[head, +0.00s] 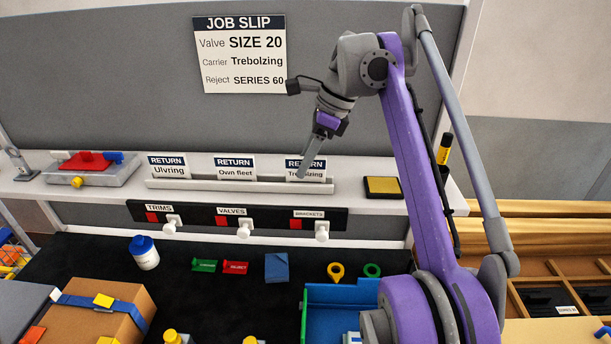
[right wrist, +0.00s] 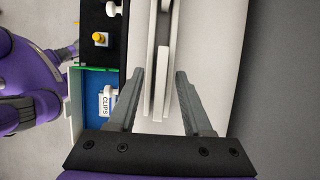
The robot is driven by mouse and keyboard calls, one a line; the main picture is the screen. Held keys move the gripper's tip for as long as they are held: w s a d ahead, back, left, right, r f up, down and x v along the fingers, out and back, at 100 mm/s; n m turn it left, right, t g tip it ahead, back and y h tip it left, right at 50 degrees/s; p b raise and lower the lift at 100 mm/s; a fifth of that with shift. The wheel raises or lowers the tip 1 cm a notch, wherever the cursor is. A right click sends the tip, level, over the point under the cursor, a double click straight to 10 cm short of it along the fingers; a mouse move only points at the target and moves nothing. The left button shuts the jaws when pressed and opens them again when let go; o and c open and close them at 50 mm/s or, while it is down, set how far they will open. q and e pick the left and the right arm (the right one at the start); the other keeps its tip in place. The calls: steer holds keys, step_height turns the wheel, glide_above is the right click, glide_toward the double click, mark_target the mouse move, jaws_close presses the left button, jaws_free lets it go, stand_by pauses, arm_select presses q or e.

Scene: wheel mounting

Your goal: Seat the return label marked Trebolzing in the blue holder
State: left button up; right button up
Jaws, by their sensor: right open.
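The Trebolzing return label (head: 305,175) stands upright at the right end of the white rack (head: 215,184) on the shelf. My right gripper (head: 308,172) is in front of it, pointing down, and hides part of its lettering. In the right wrist view the gripper (right wrist: 160,100) is open, with pale edge-on strips of label or rack between the fingers. A small blue piece (head: 276,267), which may be the blue holder, lies on the black mat; its slot cannot be made out. My left gripper is not in view.
Ulvring (head: 167,166) and Own fleet (head: 235,167) labels share the rack. White knobs (head: 322,232) jut out below the shelf. A yellow-topped pad (head: 382,187) lies right of the rack. A blue bin (head: 340,296) and a cardboard box (head: 105,310) stand on the bench.

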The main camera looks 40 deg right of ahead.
steer(key=shift+c, duration=0.2)
jaws_close()
